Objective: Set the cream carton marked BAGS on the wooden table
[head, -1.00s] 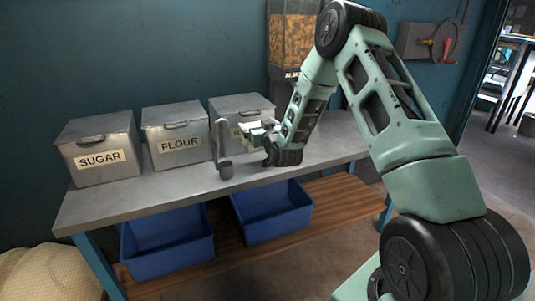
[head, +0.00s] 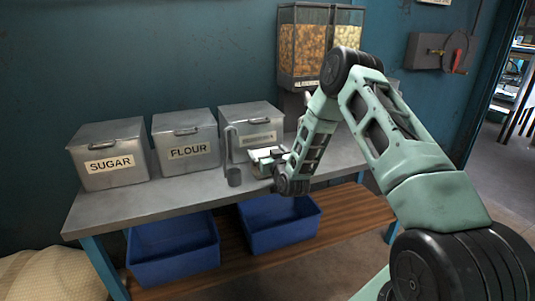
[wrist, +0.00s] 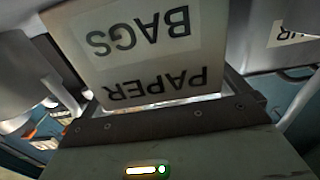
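The cream carton (wrist: 135,45) fills the upper middle of the wrist view, very close. Its print PAPER BAGS shows upside down there. My gripper (head: 267,158) is low over the metal bench, in front of the third metal bin. In the wrist view the dark parts of my gripper (wrist: 155,88) lie below and beside the carton, whose near end is hidden behind them. I cannot tell whether the fingers press on it. In the head view my gripper and arm largely hide the carton. I see no separate wooden table, only a wooden lower shelf.
Metal bins marked SUGAR (head: 109,145) and FLOUR (head: 186,130) and a third bin (head: 250,118) stand along the bench (head: 150,200). A grey ladle (head: 233,172) stands close left of my gripper. A dispenser (head: 310,45) is behind. Blue crates (head: 175,255) sit below.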

